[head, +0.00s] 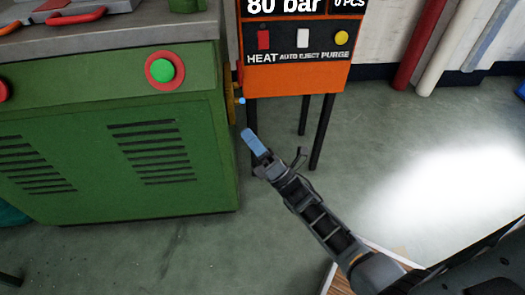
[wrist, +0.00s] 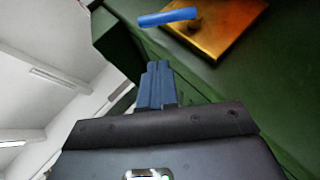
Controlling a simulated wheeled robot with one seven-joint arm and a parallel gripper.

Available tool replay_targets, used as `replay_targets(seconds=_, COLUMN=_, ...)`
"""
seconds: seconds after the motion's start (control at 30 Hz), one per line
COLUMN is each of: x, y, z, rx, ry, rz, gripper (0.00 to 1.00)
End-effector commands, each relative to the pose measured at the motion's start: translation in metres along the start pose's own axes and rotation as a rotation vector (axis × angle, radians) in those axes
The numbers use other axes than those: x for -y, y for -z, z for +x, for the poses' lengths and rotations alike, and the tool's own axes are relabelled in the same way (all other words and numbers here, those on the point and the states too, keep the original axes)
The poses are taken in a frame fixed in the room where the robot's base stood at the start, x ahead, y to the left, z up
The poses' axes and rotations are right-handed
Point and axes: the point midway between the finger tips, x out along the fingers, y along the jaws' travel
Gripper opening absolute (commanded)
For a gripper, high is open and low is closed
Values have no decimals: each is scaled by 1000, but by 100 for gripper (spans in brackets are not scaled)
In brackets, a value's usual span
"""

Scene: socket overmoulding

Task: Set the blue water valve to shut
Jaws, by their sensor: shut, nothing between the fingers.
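The blue water valve is a small blue lever (wrist: 167,17) at the top of the wrist view, on a brass-coloured plate (wrist: 225,28) fixed to a green machine side. In the head view only a tiny blue end (head: 242,101) of it shows, beside the edge of the plate (head: 231,104) at the machine's right side. My gripper (head: 247,133) has blue fingers, shut together and empty. In the wrist view the fingertips (wrist: 158,66) point toward the lever, with a gap between them. The gripper is not touching the lever.
The green machine (head: 110,150) stands left, with a green button (head: 161,70) in a red ring on its front. An orange control panel (head: 297,78) with HEAT, AUTO EJECT and PURGE buttons stands on black legs behind the gripper. The floor (head: 330,190) to the right is clear.

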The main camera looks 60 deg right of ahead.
Motion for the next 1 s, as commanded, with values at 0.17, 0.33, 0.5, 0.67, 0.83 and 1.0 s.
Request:
replay_targets(seconds=0.17, x=0, y=-10, z=28, rx=2, ry=-1, rz=-2, gripper=0)
replay_targets(seconds=0.33, x=0, y=-23, z=42, rx=2, ry=-1, rz=-1, gripper=0)
replay_targets(seconds=0.5, x=0, y=-28, z=46, rx=0, ry=0, rz=0, gripper=0)
replay_targets(seconds=0.67, x=0, y=-28, z=47, rx=0, ry=1, rz=0, gripper=0)
replay_targets(seconds=0.83, x=0, y=-28, z=47, rx=0, ry=1, rz=1, gripper=0)
replay_targets(seconds=1.0, x=-2, y=-30, z=49, rx=0, ry=17, rz=12, gripper=0)
